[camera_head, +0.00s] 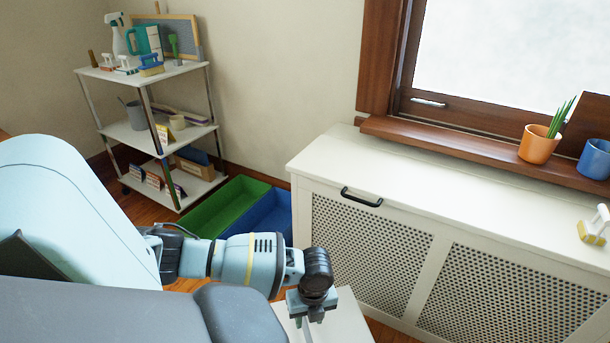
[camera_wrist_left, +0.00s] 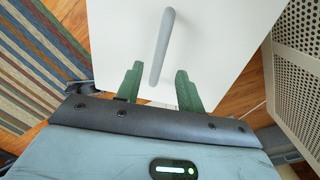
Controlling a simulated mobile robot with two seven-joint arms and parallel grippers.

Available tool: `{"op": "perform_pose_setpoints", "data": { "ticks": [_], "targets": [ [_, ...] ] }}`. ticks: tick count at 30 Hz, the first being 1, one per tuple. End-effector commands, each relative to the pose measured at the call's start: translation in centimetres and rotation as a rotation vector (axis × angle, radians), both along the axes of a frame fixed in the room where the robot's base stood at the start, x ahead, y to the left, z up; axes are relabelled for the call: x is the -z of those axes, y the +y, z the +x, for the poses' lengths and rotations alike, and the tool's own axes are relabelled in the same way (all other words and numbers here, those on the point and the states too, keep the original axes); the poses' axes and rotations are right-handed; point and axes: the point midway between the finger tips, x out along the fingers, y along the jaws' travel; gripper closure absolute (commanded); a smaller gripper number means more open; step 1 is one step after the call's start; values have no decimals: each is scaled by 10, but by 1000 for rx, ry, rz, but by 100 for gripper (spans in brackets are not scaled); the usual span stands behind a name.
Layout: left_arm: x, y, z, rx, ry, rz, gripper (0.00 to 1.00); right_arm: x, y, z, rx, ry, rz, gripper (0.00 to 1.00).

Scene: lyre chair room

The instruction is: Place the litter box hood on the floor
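A white flat top with a grey bar handle, which looks like the litter box hood (camera_wrist_left: 215,40), fills the middle of the left wrist view. Part of the same white top (camera_head: 350,322) shows at the bottom of the head view. My left gripper (camera_wrist_left: 158,72) is open. Its two green fingers stand on either side of the grey handle (camera_wrist_left: 163,40), with a gap on both sides. The hood's sides are hidden. My right gripper is in neither view.
A white radiator cover (camera_head: 400,180) with mesh panels stands close on the right. Green (camera_head: 225,205) and blue (camera_head: 268,215) bins sit on the floor by a shelf cart (camera_head: 150,135). Wooden floor (camera_wrist_left: 240,100) and a striped rug (camera_wrist_left: 35,60) lie around the white top.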

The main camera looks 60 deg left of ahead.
Motion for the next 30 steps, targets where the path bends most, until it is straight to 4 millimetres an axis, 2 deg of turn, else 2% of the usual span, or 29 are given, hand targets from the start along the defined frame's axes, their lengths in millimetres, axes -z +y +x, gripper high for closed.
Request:
{"op": "perform_pose_setpoints", "data": {
  "ticks": [1,4,12,23,26,30],
  "targets": [
    [-14,0,1,1,-4,0,62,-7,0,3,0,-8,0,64],
    [-28,-1,2,1,-3,-1,62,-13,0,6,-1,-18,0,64],
    [-45,-1,2,-1,0,-1,62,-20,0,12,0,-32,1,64],
    [-43,-3,0,-2,4,-3,62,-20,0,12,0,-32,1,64],
    [-36,-14,-11,-18,16,-11,62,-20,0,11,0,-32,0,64],
    [-15,-44,-48,-79,47,-33,62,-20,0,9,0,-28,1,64]
  ]
}}
